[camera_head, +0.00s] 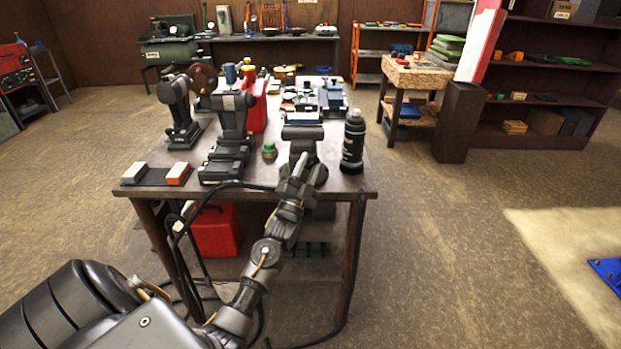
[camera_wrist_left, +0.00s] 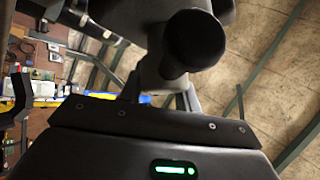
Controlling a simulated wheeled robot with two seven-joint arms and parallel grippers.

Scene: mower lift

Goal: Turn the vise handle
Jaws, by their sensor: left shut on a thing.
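The grey vise (camera_head: 302,133) stands at the front edge of the workbench, right of its middle. My left gripper (camera_head: 303,170) is at the front of the vise, shut on the vise handle, which is mostly hidden behind the fingers in the head view. In the left wrist view a dark round end of the vise's front part (camera_wrist_left: 194,41) shows close up, just beyond my left gripper (camera_wrist_left: 162,92). The handle's exact angle cannot be told. My right gripper is not in view.
The workbench (camera_head: 345,184) holds a black bottle (camera_head: 353,142) right of the vise and a small green jar (camera_head: 269,151) left of it. Bench machines (camera_head: 231,130) stand further left.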

